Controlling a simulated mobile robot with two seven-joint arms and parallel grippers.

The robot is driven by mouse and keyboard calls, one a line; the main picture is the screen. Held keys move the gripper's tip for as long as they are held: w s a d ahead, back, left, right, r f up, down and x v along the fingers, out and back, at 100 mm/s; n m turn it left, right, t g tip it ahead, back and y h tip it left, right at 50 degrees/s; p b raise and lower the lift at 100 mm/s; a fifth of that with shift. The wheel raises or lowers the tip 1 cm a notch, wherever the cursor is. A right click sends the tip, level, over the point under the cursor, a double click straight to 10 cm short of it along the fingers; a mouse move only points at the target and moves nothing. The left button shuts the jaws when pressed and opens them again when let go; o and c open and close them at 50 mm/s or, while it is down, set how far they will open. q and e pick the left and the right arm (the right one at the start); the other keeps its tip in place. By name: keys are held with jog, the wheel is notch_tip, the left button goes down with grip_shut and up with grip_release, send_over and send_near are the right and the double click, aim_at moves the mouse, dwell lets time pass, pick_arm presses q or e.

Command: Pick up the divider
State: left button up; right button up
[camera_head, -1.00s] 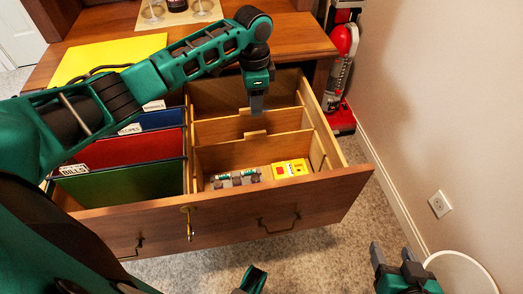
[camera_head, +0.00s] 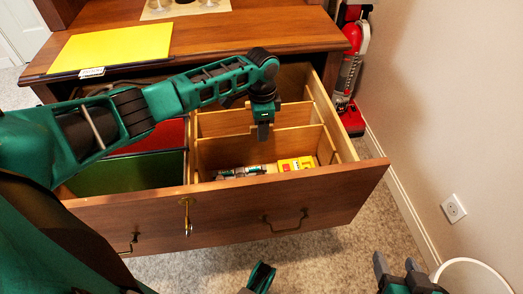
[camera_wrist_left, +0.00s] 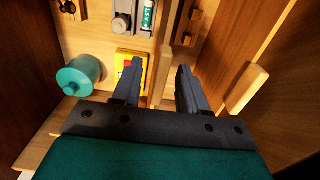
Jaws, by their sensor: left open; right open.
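Wooden dividers stand upright across the right part of the open drawer. The front divider (camera_head: 225,152) has a small tab on its top edge, and another divider (camera_head: 220,122) stands behind it. My left gripper (camera_head: 263,138) points down at the middle of the front divider's top edge, hiding its tab in the head view. In the left wrist view, the open jaws of my left gripper (camera_wrist_left: 155,85) have a wooden tab (camera_wrist_left: 163,75) between them, nearer the left finger; contact is unclear. A second tab (camera_wrist_left: 245,88) shows to the right. My right gripper (camera_head: 395,268) is open and empty, outside the drawer at lower right.
Batteries (camera_head: 240,172) and a yellow box (camera_head: 296,164) lie in the drawer's front compartment. Hanging folders (camera_head: 130,172) fill the left side. A teal cylinder (camera_wrist_left: 80,75) shows in the wrist view. The drawer front (camera_head: 230,215) and right wall (camera_head: 333,112) bound the space.

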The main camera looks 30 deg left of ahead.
pick_arm(q)
jog(key=shift+f, duration=0.1)
grip_shut()
dwell(0.3)
